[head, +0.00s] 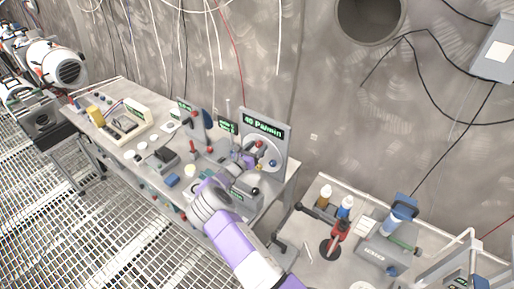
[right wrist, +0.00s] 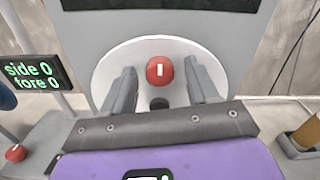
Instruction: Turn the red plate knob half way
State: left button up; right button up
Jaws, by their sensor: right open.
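The red plate knob (right wrist: 160,70) is a round red knob with an upright white mark, on a white disc (right wrist: 108,66) set in a grey panel. In the head view the red knob (head: 259,144) shows just above my right gripper (head: 249,160). In the right wrist view my right gripper (right wrist: 160,76) is open, one finger on each side of the knob. Gaps show between knob and fingers; I cannot tell how far off the knob is in depth. My left gripper is not in view.
The grey panel (head: 278,153) has a display reading "40 Pa/min". A small display (right wrist: 30,72) reads "side 0, fore 0". Another red knob (right wrist: 15,153) is at lower left. The long bench (head: 150,178) is crowded. A lower table (head: 310,228) with bottles stands at right.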

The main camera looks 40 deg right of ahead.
jog(key=shift+d, duration=0.2)
jog(key=shift+c, duration=0.2)
jog(key=c, duration=1)
jog(key=shift+f, duration=0.1)
